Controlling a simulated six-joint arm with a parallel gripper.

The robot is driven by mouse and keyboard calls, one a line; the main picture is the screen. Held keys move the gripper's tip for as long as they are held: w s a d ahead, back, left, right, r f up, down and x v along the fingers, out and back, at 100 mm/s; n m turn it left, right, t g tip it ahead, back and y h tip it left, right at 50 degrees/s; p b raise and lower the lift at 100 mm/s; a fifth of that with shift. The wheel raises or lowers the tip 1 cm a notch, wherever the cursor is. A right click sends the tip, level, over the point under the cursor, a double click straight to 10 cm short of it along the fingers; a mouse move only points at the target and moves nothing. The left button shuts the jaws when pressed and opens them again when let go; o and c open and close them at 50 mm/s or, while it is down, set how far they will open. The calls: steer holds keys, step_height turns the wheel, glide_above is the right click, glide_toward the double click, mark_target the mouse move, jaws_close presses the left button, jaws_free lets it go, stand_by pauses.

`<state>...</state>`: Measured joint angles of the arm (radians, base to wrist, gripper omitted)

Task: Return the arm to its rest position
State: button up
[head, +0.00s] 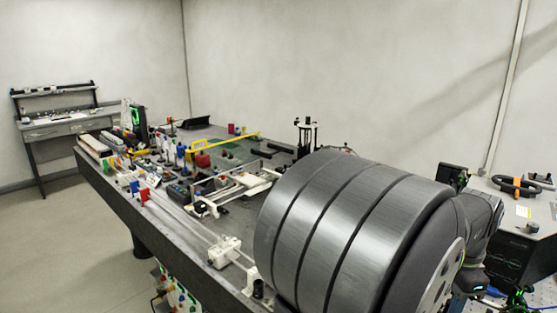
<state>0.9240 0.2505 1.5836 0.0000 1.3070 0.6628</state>
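A large dark-grey ringed cylinder fills the lower middle and right of the head view, close to the camera, and looks like part of my own arm. Darker rounded arm parts show at its right side. I cannot make out my gripper or its fingertips in this view. The long bench (135,205) runs from the far left towards the front and is crowded with optical parts. The cylinder hides its near right part.
White rails and mounts (225,250) line the bench's left edge. A black post assembly (306,135) stands behind the cylinder. A side desk (65,127) stands far left. The left floor is clear.

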step_height(320, 180, down, 11)
steer(key=shift+f, duration=0.2)
steer(key=shift+r, duration=0.1)
stand_by(0.4)
step_height(320, 180, up, 17)
step_height(320, 180, down, 17)
steer(key=shift+f, duration=0.15)
steer(key=shift+m, duration=0.7)
step_height(320, 180, up, 18)
steer(key=m, duration=0.7)
steer(key=shift+f, duration=0.15)
